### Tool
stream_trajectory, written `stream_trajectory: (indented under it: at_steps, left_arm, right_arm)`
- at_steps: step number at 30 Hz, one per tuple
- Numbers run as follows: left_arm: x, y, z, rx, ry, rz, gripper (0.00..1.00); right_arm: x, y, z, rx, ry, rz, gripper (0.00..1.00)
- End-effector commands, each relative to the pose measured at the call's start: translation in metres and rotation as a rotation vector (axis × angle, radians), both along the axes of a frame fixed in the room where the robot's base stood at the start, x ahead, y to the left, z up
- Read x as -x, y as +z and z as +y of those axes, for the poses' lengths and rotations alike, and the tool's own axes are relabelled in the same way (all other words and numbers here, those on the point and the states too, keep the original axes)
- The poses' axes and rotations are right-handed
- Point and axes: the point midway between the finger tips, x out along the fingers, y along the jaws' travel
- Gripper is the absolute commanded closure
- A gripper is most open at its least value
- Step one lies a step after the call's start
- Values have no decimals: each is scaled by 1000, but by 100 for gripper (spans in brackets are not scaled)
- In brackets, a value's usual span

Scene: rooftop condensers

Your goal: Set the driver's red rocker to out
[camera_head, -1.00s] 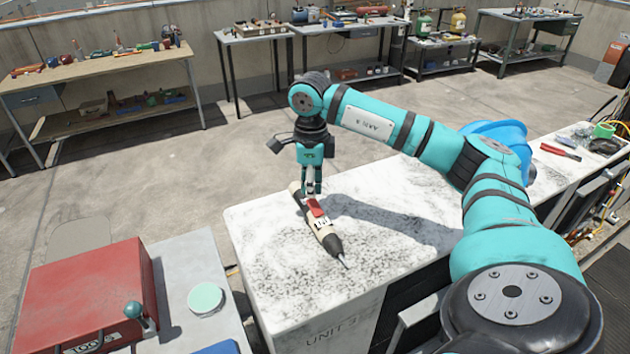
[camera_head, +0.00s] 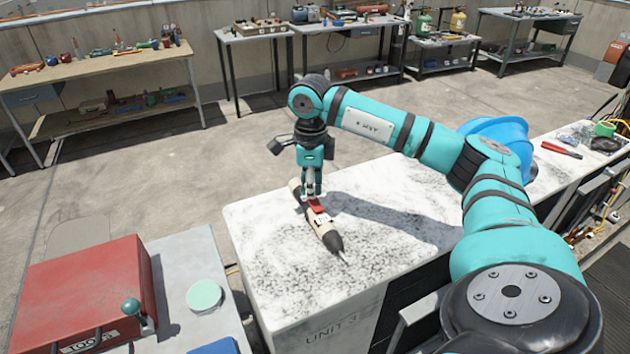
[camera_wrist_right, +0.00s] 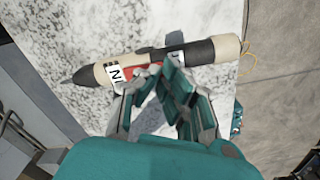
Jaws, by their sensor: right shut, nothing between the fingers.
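The driver (camera_head: 323,232), cream and black with a thin bit, lies on the speckled white top of the condenser unit (camera_head: 265,275). Its red rocker (camera_head: 316,206) shows beside a white label with black letters, partly hidden by the fingers. In the right wrist view the driver (camera_wrist_right: 102,75) lies across the top, its bit to the left and one label reading "IN". My right gripper (camera_head: 312,196) points down at the rocker. Its fingers are shut with nothing between them, tips at or just over the red rocker; contact is unclear. My left gripper is out of view.
A red toolbox (camera_head: 85,295) and a pale green disc (camera_head: 204,296) are on a grey surface at the left front. A blue hard hat (camera_head: 495,135) and red-handled pliers (camera_head: 561,150) lie farther right on the units. Benches with tools stand behind.

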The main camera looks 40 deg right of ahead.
Motion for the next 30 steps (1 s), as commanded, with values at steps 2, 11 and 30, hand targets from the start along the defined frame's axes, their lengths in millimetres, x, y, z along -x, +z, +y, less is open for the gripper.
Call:
stream_trajectory:
  at_steps: [2, 11, 30]
  left_arm:
    - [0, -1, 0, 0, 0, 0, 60]
    - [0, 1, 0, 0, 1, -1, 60]
    - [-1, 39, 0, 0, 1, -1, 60]
  right_arm:
    - [0, -2, 0, 0, 0, 1, 100]
    - [0, 0, 0, 0, 0, 1, 100]
    - [0, 51, 0, -1, 0, 1, 100]
